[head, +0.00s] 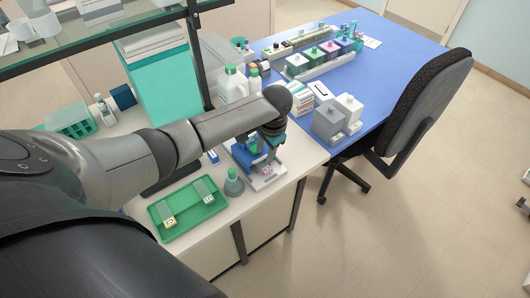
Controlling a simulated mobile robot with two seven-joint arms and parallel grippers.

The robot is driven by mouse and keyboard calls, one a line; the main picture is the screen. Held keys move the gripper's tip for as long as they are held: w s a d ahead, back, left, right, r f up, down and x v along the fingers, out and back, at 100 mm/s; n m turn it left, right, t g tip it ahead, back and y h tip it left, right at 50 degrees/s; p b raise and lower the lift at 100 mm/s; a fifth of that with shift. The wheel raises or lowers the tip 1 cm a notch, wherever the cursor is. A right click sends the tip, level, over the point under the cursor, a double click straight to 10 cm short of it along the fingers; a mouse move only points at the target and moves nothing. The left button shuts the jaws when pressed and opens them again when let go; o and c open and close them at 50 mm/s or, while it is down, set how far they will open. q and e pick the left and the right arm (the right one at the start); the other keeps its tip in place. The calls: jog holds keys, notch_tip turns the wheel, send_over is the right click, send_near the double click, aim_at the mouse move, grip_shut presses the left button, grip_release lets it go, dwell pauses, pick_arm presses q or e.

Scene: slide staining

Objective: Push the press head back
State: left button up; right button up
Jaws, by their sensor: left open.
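The press (243,158) is a small device with a blue body and a pale base, standing near the front edge of the white bench. A small pink patch shows on the base. My left arm reaches across from the left, and its dark wrist end is above the press. My left gripper (272,132) points down at the upper part of the press, open, with little of its fingers visible. The arm and gripper hide most of the press head, so I cannot tell whether they touch it. My right gripper is not in view.
White bottles (233,86) stand behind the arm. Grey boxes (328,124) and staining jars are on the blue table (408,55). A dark chair (428,100) stands right.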

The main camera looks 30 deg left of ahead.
pick_arm(q)
jog(key=shift+a+f, duration=0.1)
jog(key=shift+f, duration=0.25)
jog(key=shift+c, duration=0.2)
grip_shut()
dwell(1.0)
